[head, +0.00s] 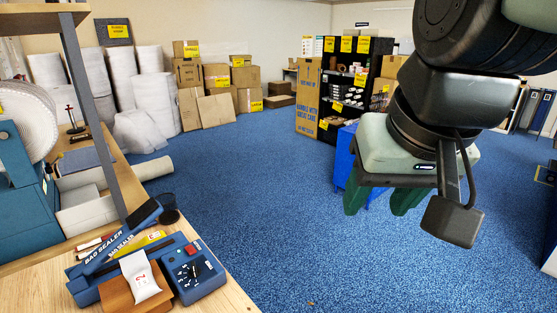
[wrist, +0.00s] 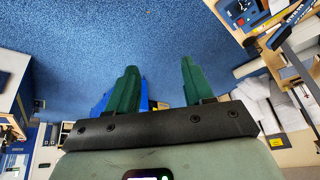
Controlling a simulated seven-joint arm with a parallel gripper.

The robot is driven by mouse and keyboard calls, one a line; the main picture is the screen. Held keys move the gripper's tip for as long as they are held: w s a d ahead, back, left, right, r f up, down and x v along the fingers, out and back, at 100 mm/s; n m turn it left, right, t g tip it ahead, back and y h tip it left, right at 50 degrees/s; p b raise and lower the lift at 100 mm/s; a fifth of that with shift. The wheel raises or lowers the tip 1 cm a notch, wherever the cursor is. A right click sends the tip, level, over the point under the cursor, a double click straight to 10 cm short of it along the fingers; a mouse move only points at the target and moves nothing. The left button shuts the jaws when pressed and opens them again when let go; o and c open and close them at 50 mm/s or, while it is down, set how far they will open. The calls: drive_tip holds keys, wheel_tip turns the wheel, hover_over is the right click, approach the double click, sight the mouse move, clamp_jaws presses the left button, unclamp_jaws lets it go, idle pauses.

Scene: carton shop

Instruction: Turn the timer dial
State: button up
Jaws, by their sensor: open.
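A blue bag sealer (head: 138,262) lies on the wooden bench at the lower left of the head view. Its timer dial (head: 187,272) is a dark knob with white marks on the blue control box at its right end. A red switch sits just above the dial. My gripper (head: 383,203) is open and empty, with green fingers, high over the floor and well to the right of the dial. Its fingers also show in the wrist view (wrist: 155,90), apart with nothing between them. The sealer shows only small at the wrist view's upper right (wrist: 243,17).
A white packet marked 2 (head: 140,277) lies on a brown block (head: 137,294) in front of the sealer. A dark cup (head: 168,207) stands behind it. A shelf post (head: 92,110) rises at the bench's left. Open blue floor (head: 270,190) lies between bench and gripper.

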drive_tip(key=shift+n+g+y, duration=0.3)
drive_tip(key=shift+g, duration=0.4)
drive_tip(key=w+a, duration=0.1)
drive_tip(key=w, duration=0.1)
drive_tip(key=w+a, duration=0.3)
drive_tip(key=w, duration=0.2)
drive_tip(key=shift+w+a, duration=0.1)
drive_tip(key=shift+a, duration=0.15)
drive_tip(key=shift+c, duration=0.8)
drive_tip(key=n+g+h, duration=0.2)
drive_tip(key=n+g, duration=0.2)
hover_over(193, 269)
wheel_tip(193, 269, down, 28)
wheel_tip(193, 269, down, 11)
drive_tip(key=shift+r, duration=0.1)
clamp_jaws()
